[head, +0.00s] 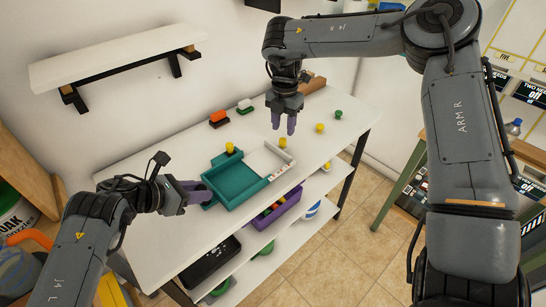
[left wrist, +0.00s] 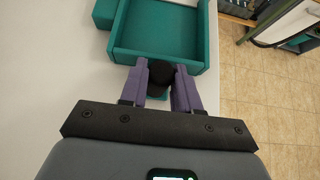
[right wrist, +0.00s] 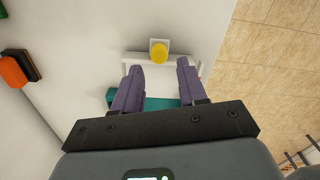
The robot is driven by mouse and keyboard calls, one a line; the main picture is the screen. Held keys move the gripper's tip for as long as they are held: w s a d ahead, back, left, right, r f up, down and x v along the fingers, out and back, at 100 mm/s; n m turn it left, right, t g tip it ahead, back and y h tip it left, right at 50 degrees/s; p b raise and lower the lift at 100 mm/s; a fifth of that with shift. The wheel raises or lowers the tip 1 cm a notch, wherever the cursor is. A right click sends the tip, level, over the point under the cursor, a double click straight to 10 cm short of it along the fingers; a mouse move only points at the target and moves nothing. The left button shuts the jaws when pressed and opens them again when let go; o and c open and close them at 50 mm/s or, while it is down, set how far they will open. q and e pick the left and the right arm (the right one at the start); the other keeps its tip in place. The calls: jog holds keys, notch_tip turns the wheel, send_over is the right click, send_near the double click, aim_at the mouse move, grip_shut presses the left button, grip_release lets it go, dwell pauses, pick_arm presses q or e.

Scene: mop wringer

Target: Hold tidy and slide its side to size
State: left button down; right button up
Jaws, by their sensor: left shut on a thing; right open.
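The tidy is a teal tray (head: 233,186) with a white extension (head: 266,160) at its right, lying on the white table. A yellow knob (head: 283,142) stands at the white part's far corner, and another (head: 230,148) at the teal part's far corner. My left gripper (head: 203,192) is shut at the near left of the teal part, on a black knob (left wrist: 160,75) beside its wall. My right gripper (head: 284,122) is open and empty above the far side of the tidy. In the right wrist view the yellow knob (right wrist: 159,50) on a white block lies beyond its fingertips.
Loose yellow (head: 319,128) and green (head: 338,114) pieces stand at the right of the table. Orange (head: 219,118) and green-white (head: 245,106) blocks stand near the wall. A purple bin (head: 277,209) and a black tray (head: 210,262) sit on the shelf below.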

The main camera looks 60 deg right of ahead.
aim_at(283, 139)
jog(key=shift+f, duration=2.4)
jog(key=shift+c, duration=0.2)
grip_shut()
